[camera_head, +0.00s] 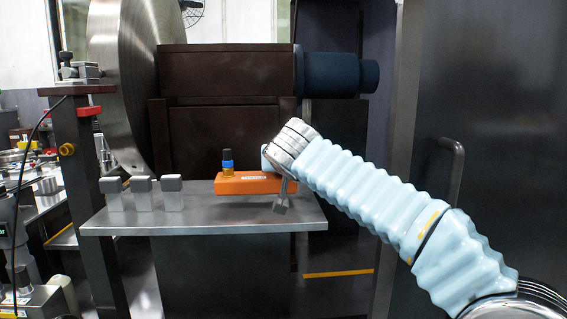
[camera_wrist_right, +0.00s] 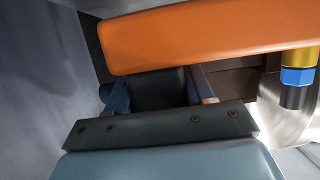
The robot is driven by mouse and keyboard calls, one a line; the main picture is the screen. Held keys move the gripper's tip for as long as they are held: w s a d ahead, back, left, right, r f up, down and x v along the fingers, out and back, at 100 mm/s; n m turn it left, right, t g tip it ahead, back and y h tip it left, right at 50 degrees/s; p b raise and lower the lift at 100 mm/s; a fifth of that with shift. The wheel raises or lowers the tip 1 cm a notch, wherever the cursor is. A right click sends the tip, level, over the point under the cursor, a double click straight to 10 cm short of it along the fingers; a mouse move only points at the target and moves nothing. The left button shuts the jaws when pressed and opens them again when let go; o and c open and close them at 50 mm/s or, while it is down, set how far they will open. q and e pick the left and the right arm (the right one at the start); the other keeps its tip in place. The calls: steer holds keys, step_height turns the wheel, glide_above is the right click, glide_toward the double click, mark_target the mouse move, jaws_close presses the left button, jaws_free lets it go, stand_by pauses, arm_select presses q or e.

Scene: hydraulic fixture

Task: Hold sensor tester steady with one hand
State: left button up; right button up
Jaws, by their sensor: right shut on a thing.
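The sensor tester appears to be the orange block (camera_head: 248,183), lying flat near the back of the grey metal shelf. A small fitting (camera_head: 227,160) with a blue band, a yellow base and a dark top stands upright on its left part. My right gripper (camera_head: 280,187) is at the block's right end and is shut on it; the arm partly hides that end. In the right wrist view the orange block (camera_wrist_right: 200,32) spans the top, close to the gripper, and the fitting (camera_wrist_right: 297,75) shows at the right edge. My left gripper is not in view.
A dark machine with a large metal disc (camera_head: 118,80) rises behind. The shelf's front middle is clear. A dark cabinet (camera_head: 490,130) stands at right.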

steer(key=shift+f+b, duration=1.4)
steer(key=shift+f, duration=0.15)
steer(key=shift+r, duration=0.1)
